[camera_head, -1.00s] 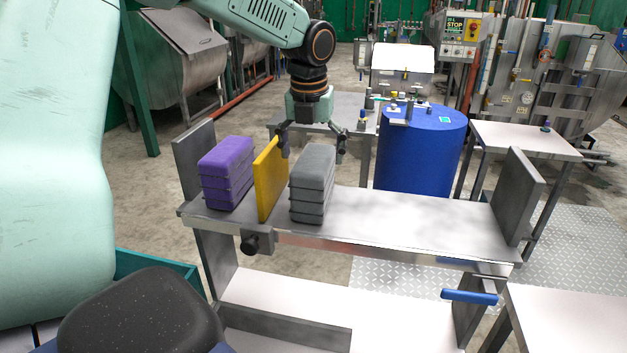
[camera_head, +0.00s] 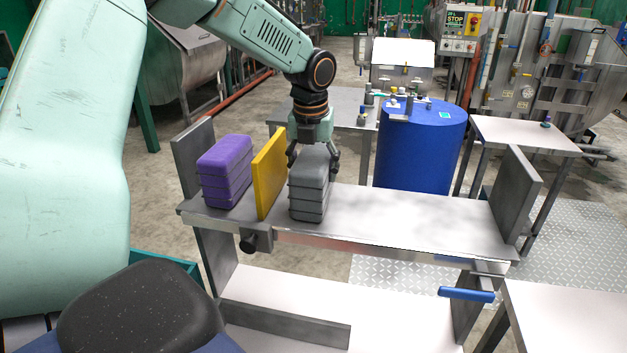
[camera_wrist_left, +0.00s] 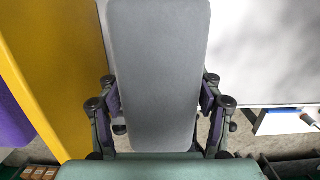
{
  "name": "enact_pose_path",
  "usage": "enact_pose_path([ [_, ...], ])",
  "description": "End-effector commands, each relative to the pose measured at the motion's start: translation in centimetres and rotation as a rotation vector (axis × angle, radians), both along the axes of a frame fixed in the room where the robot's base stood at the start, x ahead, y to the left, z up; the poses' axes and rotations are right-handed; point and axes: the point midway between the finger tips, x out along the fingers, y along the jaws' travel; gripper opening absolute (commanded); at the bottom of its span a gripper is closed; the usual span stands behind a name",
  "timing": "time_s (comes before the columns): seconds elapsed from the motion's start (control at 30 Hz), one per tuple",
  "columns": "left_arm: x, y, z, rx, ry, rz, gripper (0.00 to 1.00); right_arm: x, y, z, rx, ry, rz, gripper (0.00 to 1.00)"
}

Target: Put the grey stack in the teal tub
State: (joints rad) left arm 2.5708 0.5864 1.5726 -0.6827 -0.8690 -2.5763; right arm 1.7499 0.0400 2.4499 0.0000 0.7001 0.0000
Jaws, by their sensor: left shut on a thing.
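The grey stack (camera_head: 309,186) stands upright on the metal shelf, just right of the yellow divider. My left gripper (camera_head: 314,162) has come down over it from behind and is shut on it. In the left wrist view the fingers of my left gripper (camera_wrist_left: 160,112) flank both sides of the grey stack (camera_wrist_left: 158,70). The stack still rests on the shelf. A teal tub (camera_head: 165,262) shows only partly at the lower left, behind a dark rounded shape. My right gripper is not in view.
A purple stack (camera_head: 224,172) stands left of the yellow divider (camera_head: 269,172). The shelf (camera_head: 400,218) is bare to the right of the grey stack, up to an upright end plate (camera_head: 516,195). A blue drum (camera_head: 420,150) stands behind the shelf.

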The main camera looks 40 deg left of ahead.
Motion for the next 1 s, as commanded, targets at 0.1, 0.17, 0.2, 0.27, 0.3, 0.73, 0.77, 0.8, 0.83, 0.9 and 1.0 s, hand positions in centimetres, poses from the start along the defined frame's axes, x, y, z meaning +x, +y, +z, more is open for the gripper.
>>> enact_pose_path([
  [0.1, 0.0, 0.0, 0.0, 0.0, 0.001, 0.0, 0.49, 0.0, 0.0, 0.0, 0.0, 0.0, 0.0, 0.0],
  [0.17, 0.0, 0.0, 0.0, 0.0, 0.001, 0.0, 0.44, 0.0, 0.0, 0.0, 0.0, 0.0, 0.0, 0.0],
  [0.2, 0.0, 0.0, 0.0, 0.0, 0.001, 0.0, 0.41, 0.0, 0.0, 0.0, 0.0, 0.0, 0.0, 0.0],
  [0.27, 0.0, 0.0, 0.0, 0.0, 0.001, 0.0, 0.36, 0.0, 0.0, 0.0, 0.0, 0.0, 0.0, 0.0],
  [0.3, 0.0, 0.0, 0.0, 0.0, 0.0, 0.0, 0.32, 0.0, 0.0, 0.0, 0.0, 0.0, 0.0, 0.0],
  [0.73, 0.1, 0.0, 0.7, 0.001, -0.003, 0.0, 0.15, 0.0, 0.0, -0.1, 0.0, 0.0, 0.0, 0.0],
  [0.77, 0.1, 0.0, 1.1, 0.001, -0.004, 0.0, 0.15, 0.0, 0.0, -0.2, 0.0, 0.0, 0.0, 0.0],
  [0.8, 0.1, 0.0, 1.6, 0.001, -0.006, 0.001, 0.15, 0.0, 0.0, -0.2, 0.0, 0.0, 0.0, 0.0],
  [0.83, 0.1, 0.0, 2.1, 0.002, -0.006, 0.001, 0.15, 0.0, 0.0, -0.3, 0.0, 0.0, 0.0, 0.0],
  [0.9, 0.1, 0.1, 3.5, 0.002, -0.007, 0.002, 0.15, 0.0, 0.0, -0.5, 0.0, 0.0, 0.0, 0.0],
  [1.0, 0.1, 0.0, 5.6, 0.002, -0.007, 0.001, 0.15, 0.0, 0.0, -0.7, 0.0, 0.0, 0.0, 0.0],
])
